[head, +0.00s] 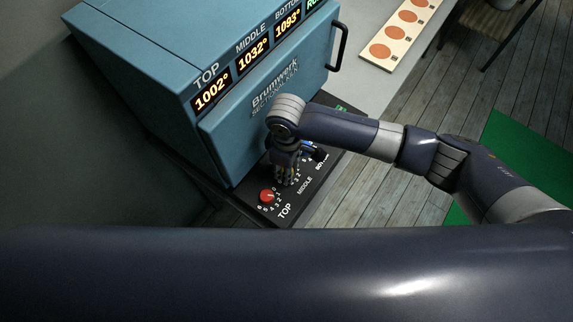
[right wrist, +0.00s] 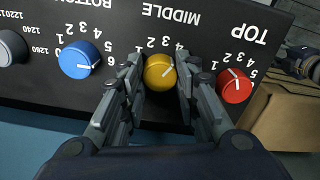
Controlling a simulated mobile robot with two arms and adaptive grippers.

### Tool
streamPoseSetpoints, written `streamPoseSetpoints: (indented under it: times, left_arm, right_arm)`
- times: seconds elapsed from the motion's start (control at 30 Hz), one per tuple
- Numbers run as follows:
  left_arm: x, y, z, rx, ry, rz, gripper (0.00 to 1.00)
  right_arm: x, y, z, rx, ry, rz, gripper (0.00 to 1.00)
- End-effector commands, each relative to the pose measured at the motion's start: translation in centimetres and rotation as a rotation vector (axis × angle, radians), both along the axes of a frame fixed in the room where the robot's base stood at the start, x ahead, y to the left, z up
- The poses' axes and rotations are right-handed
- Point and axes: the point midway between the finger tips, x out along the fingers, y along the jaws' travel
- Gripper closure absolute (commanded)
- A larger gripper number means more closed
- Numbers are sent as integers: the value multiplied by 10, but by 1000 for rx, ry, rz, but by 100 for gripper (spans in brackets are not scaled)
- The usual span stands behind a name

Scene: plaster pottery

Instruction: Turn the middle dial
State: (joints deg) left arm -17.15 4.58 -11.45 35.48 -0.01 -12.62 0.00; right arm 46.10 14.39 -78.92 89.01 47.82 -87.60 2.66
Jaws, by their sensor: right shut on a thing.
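The middle dial is a yellow knob (right wrist: 158,73) on the black control panel, below the label MIDDLE in the right wrist view. Its white mark points up and to the right. My right gripper (right wrist: 160,66) has one finger on each side of the dial and is shut on it. In the head view my right gripper (head: 287,175) reaches down to the panel and hides the yellow dial. The kiln display (head: 253,55) marked MIDDLE reads 1032°.
A red dial (right wrist: 235,86) marked TOP and a blue dial (right wrist: 78,62) marked BOTTOM flank the yellow one. A grey knob (right wrist: 12,50) is farther left. The blue kiln (head: 150,70) stands behind the panel. A cardboard box (right wrist: 285,115) is beyond the panel's right end.

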Motion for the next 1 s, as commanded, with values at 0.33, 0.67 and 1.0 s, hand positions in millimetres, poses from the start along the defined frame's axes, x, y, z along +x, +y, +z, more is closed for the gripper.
streamPoseSetpoints:
  times: [0.33,0.67,1.0]
  left_arm:
    - [0,0,0,0,0,0,60]
    - [-2,1,0,1,1,0,60]
    - [0,0,0,0,0,0,60]
  right_arm:
    - [0,0,0,0,-1,1,50]
    - [1,1,14,2,-3,2,50]
    - [1,1,83,3,-4,2,50]
